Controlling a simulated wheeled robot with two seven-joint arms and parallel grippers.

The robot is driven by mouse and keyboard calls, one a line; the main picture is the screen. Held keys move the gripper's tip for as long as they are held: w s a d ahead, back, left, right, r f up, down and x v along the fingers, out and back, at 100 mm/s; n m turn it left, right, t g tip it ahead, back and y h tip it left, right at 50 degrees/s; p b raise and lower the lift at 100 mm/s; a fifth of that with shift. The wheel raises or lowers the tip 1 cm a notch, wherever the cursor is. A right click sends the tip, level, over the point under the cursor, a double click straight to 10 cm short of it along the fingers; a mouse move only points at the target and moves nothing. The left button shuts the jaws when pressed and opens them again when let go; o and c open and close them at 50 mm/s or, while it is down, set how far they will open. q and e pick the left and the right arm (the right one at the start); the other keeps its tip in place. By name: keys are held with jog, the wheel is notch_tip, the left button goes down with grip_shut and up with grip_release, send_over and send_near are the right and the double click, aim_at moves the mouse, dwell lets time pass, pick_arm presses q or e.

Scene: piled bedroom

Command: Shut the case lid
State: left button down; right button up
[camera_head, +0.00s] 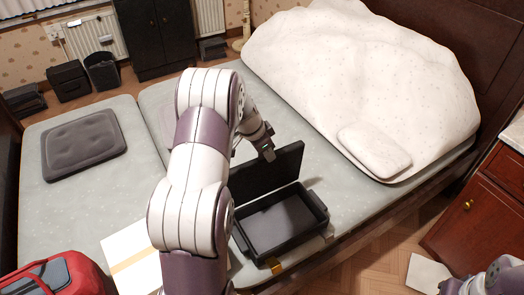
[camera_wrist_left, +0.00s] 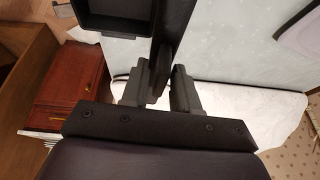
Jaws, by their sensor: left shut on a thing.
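The dark case (camera_head: 283,222) lies open on the bed, its shallow tray facing up. Its black lid (camera_head: 285,170) stands raised, roughly upright, along the case's far side. My left gripper (camera_head: 266,151) is at the lid's upper edge and is shut on it. In the left wrist view the lid (camera_wrist_left: 172,30) runs between the two fingers (camera_wrist_left: 158,88), with part of the case (camera_wrist_left: 108,14) at the upper left.
A white bumpy duvet (camera_head: 350,70) and pillow (camera_head: 375,150) lie behind and right of the case. A pale box (camera_head: 133,258) and a red case (camera_head: 55,275) are at the lower left. A grey cushion (camera_head: 84,143) lies on the left mattress. A wooden cabinet (camera_head: 480,220) stands right.

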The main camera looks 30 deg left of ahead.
pick_arm(q)
jog(key=s+d+f+m+t+y+p, duration=0.1)
jog(key=s+d+f+t+y+p, duration=0.1)
jog(key=s+d+y+p, duration=0.2)
jog(key=s+d+p, duration=0.1)
jog(key=d+p, duration=0.2)
jog(key=d, duration=0.2)
jog(key=shift+t+y, duration=0.3)
pick_arm(e)
notch_tip(320, 180, up, 6)
pick_arm(q)
jog(key=shift+f, duration=0.15)
jog(key=c, duration=1.2)
grip_release()
jog(key=shift+o, duration=0.2)
jog(key=p+v, duration=0.2)
jog(key=v, duration=1)
jog(key=shift+s+r+p, duration=0.25)
jog(key=shift+p, duration=0.05)
pick_arm(e)
notch_tip(320, 180, up, 2)
jog(key=shift+r, duration=0.25)
